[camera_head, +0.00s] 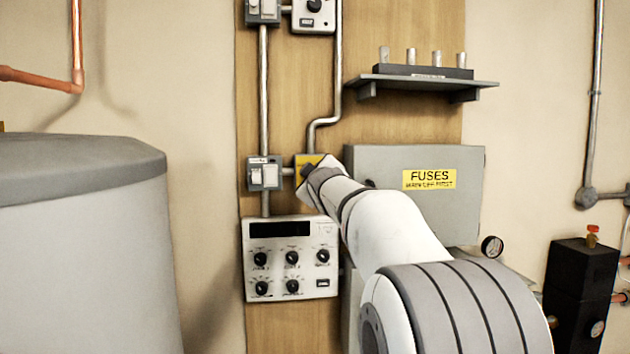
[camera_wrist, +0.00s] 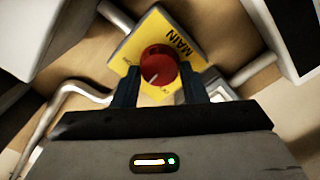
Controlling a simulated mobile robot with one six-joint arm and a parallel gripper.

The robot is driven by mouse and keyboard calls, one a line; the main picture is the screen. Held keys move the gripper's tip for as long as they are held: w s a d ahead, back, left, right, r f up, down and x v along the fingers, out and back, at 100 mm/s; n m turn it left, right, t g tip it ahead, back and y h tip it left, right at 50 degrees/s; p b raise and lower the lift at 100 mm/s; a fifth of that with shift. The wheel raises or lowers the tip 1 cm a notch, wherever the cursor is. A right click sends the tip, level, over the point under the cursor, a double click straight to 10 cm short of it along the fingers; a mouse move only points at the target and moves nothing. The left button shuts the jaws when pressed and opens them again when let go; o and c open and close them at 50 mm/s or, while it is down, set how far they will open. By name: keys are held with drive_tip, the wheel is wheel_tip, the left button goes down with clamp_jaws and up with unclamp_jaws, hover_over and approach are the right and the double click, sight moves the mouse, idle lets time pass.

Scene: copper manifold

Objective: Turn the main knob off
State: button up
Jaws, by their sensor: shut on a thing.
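The main switch has a yellow plate (camera_wrist: 172,34) marked MAIN and a round red knob (camera_wrist: 158,65) with a pale pointer line, seen in the wrist view. In the head view the yellow plate (camera_head: 304,163) shows beside my wrist, and the knob is hidden behind my arm. My gripper (camera_wrist: 160,82) is at the plate, its two dark fingers on either side of the red knob and shut on it. The pointer line slants toward the lower left in the wrist view. The small lettering by the knob is partly covered.
A grey box labelled FUSES (camera_head: 430,179) stands right of the switch, behind my arm. A white control panel (camera_head: 291,257) with several black knobs is below. A grey switch box (camera_head: 264,174) is at left. A shelf (camera_head: 421,82) with fuses is above. A large tank (camera_head: 80,240) fills the left.

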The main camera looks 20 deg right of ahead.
drive_tip(key=shift+a+f+n+b, duration=0.1)
drive_tip(key=shift+n+b, duration=0.1)
drive_tip(key=shift+n, duration=1.8)
drive_tip(key=shift+f+n+b, duration=0.1)
drive_tip(key=shift+n+b, duration=0.1)
drive_tip(key=shift+n, duration=2.1)
drive_tip(key=o, duration=1)
drive_tip(key=shift+c, duration=0.2)
drive_tip(key=s+a, duration=0.1)
drive_tip(key=s, duration=0.6)
drive_tip(key=shift+s+a+b, duration=0.25)
drive_tip(key=shift+s+b, duration=0.05)
drive_tip(key=shift+b, duration=0.1)
